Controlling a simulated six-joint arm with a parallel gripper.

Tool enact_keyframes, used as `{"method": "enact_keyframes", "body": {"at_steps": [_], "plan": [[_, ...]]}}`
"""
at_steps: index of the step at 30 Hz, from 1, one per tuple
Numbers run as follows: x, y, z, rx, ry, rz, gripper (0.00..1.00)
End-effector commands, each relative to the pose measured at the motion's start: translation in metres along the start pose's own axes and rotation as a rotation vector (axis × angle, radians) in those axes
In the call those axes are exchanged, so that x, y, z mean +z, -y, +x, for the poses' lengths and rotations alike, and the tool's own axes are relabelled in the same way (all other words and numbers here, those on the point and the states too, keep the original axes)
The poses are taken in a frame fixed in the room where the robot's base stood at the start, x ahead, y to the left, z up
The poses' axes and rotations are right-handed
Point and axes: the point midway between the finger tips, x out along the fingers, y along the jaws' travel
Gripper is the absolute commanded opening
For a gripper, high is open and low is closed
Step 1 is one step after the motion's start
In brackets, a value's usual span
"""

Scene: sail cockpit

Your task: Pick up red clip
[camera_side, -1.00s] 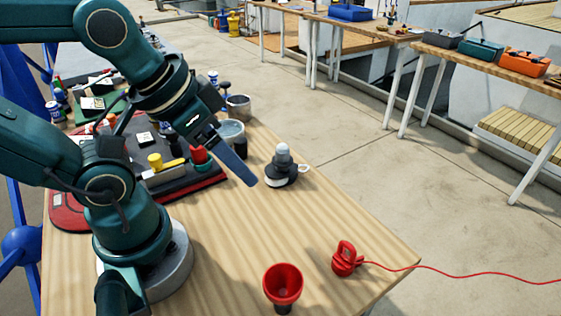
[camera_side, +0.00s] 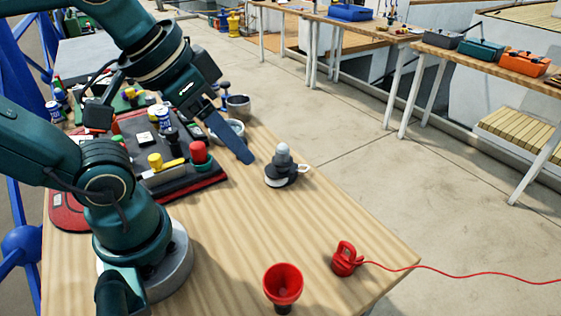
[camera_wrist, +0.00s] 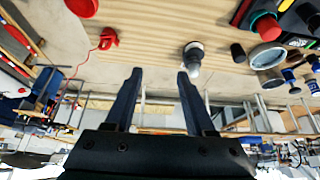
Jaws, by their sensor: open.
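The red clip (camera_side: 346,258) lies near the front right corner of the wooden table in the side view, with a thin red cord running off to the right. It also shows at the upper left of the wrist view (camera_wrist: 107,40). My gripper (camera_side: 247,158) is in the air above the table, well behind the clip and near a grey, white-topped fitting. In the wrist view, my gripper (camera_wrist: 160,74) has its two fingers wide apart with nothing between them. The clip is apart from both fingers.
A red funnel (camera_side: 283,282) stands left of the clip. The grey fitting (camera_side: 283,168) stands mid-table by the far edge. A dark tray (camera_side: 190,185) with several parts is at the left, with a tin (camera_side: 239,107) behind. Bare wood lies between the fitting and the clip.

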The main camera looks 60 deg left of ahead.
Motion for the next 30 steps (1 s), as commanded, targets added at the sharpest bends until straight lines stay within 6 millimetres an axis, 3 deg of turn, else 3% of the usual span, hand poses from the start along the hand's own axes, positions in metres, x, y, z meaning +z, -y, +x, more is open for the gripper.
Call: {"method": "enact_keyframes", "body": {"at_steps": [3,8,14,21,30], "plan": [[-0.008,-0.004,-0.014,0.02,0.024,-0.027,0.55],[-0.002,-0.037,0.0,0.171,0.21,-0.27,0.55],[-0.009,-0.082,0.008,0.355,0.498,-0.678,0.55],[-0.049,-0.118,0.017,0.528,0.88,-1.256,0.55],[-0.103,-0.12,0.039,0.629,1.207,-1.786,0.55]]}}
